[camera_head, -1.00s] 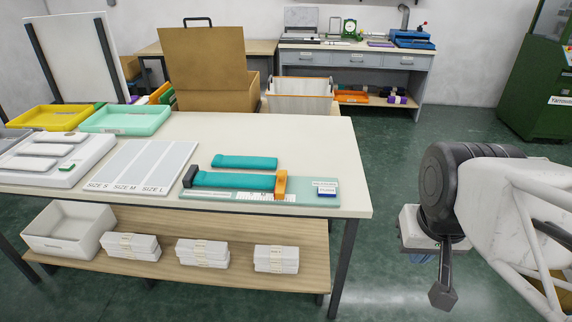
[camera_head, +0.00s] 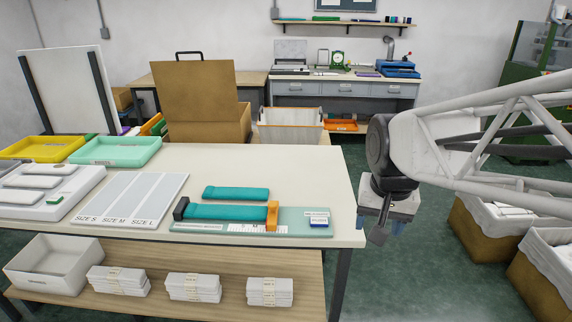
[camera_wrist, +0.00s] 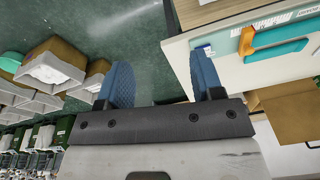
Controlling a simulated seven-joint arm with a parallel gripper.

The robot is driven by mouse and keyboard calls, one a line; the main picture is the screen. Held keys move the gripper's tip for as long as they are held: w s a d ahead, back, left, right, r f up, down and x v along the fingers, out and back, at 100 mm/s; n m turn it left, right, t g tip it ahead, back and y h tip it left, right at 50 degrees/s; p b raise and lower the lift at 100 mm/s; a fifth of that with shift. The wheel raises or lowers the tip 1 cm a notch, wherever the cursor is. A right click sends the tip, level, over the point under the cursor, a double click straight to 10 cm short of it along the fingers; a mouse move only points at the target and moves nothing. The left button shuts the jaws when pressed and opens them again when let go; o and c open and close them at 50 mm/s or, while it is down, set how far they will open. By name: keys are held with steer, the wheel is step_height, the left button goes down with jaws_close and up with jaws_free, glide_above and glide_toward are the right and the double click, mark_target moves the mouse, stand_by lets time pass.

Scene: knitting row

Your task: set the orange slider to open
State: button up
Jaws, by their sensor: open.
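The orange slider (camera_head: 272,216) sits near the right end of a pale green measuring board (camera_head: 292,217) on the table. A teal knitted piece (camera_head: 226,212) lies along the board between a dark end block (camera_head: 181,208) and the slider. A second teal piece (camera_head: 236,193) lies just behind it. In the wrist view the orange slider (camera_wrist: 247,40) shows at the upper right, beyond my gripper. My gripper (camera_wrist: 164,85) is open and empty, its blue fingers apart. In the head view it hangs off the table's right edge, apart from the slider.
The table (camera_head: 335,190) is clear right of the board. A size chart (camera_head: 131,200), a green tray (camera_head: 115,151) and a yellow tray (camera_head: 42,149) lie to the left. Boxes (camera_head: 484,228) stand on the floor at right. A low shelf below holds white bundles (camera_head: 194,288).

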steer(key=w+a+m, duration=0.2)
steer(key=w+a, duration=0.2)
steer(key=w, duration=0.6)
steer(key=m+g, duration=0.2)
steer(key=m, duration=0.3)
glide_above(273, 204)
step_height(273, 204, down, 15)
steer(key=shift+s+d+f, duration=0.1)
steer(key=shift+w+a+f, duration=0.2)
steer(key=shift+a, duration=0.05)
steer(key=shift+f, duration=0.1)
steer(key=shift+f, duration=3.8)
steer(key=shift+d, duration=0.1)
jaws_close()
